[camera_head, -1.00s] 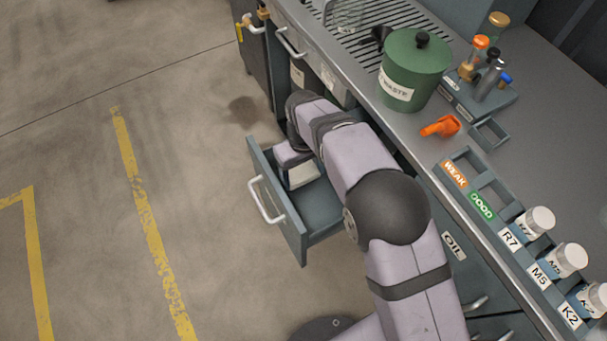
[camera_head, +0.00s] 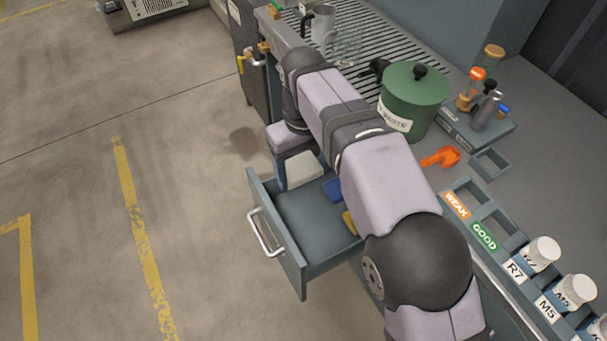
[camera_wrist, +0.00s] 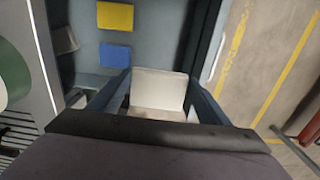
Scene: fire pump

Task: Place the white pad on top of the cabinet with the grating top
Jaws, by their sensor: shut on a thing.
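My gripper (camera_wrist: 158,84) is shut on the white pad (camera_wrist: 160,90), which sits between its two blue fingers in the wrist view. In the head view the pad (camera_head: 303,167) shows beside my wrist, above the back-left part of the open drawer (camera_head: 302,222). My forearm hides part of the drawer and the cabinet front. The grating top (camera_head: 350,45) is a slotted metal surface at the far end of the counter, behind my wrist. A corner of this grating (camera_wrist: 18,130) shows at the lower left of the wrist view.
A blue pad (camera_head: 332,189) and a yellow pad (camera_head: 349,222) lie in the drawer. A metal jug (camera_head: 322,24) and a glass vessel (camera_head: 348,45) stand on the grating. A green waste can (camera_head: 412,98) stands at its near end.

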